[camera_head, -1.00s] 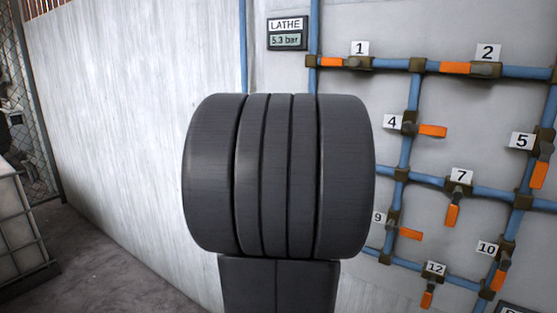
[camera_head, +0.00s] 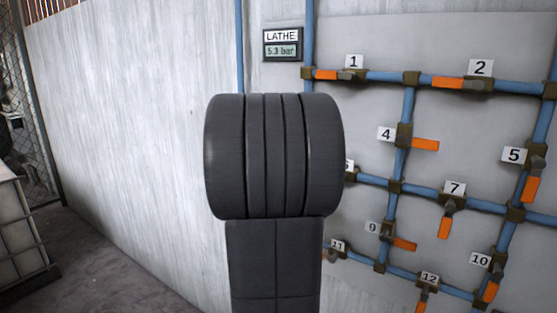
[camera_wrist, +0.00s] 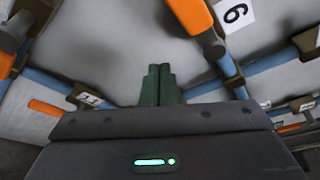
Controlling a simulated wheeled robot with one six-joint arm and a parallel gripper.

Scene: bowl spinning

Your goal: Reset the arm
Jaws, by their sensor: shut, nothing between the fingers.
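My gripper (camera_wrist: 158,72) shows in the wrist view as two dark green fingers side by side, shut with nothing between them. They point toward the pale wall panel and touch no pipe or valve that I can see. In the head view my dark arm fills the middle, and the gripper is hidden behind it. An orange valve handle (camera_wrist: 190,14) beside the label 6 (camera_wrist: 237,13) is above and to the right of the fingers in the wrist view.
Blue pipes (camera_head: 384,76) with several orange-handled, numbered valves cover the wall on the right. A display (camera_head: 283,44) reads LATHE 5.3 bar. A white crate (camera_head: 17,225) and a mesh fence (camera_head: 38,120) stand at the left. The wall between is bare.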

